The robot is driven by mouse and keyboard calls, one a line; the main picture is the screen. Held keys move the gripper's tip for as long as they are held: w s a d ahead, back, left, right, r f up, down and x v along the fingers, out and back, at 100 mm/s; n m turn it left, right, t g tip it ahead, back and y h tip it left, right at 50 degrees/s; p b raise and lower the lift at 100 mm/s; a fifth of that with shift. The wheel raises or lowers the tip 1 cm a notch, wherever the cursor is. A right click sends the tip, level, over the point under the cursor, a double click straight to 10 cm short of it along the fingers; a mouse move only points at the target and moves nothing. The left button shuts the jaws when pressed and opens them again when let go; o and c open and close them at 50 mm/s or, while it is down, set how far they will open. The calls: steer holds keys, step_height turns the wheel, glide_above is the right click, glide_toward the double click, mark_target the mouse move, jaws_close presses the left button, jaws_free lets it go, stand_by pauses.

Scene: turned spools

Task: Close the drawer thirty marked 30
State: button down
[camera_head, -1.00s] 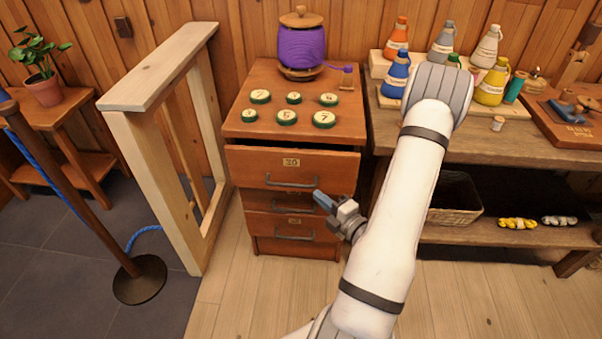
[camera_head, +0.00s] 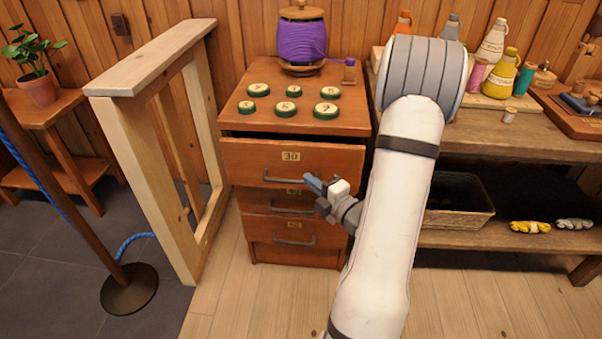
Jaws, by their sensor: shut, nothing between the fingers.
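The drawer marked 30 (camera_head: 250,157) is the top drawer of a wooden cabinet (camera_head: 348,122). It stands partly open, with a dark gap under the cabinet top. Its front has a grey bar handle and a yellow label. My gripper (camera_head: 312,183) is shut and empty, in front of the drawer's lower right part, just right of the handle. I cannot tell whether it touches the front. The gripper partly hides the drawer below, whose label is partly covered.
Round green numbered tins (camera_head: 286,108) and a purple thread spool (camera_head: 301,40) stand on the cabinet top. A pale wooden frame (camera_head: 150,62) stands close on the left. A workbench (camera_head: 520,130) with bottles is on the right. Floor in front is clear.

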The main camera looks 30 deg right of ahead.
steer(key=shift+w+a+f+b, duration=0.15)
steer(key=shift+f+b, duration=0.1)
steer(key=shift+b, duration=0.25)
steer(key=w, duration=0.5)
steer(key=w+b, duration=0.1)
steer(key=w, duration=0.1)
steer(key=shift+w+d+r, duration=0.15)
steer(key=shift+d+r, duration=0.1)
steer(key=shift+d, duration=0.15)
steer(key=shift+w+d, duration=0.25)
steer(key=shift+w, duration=0.15)
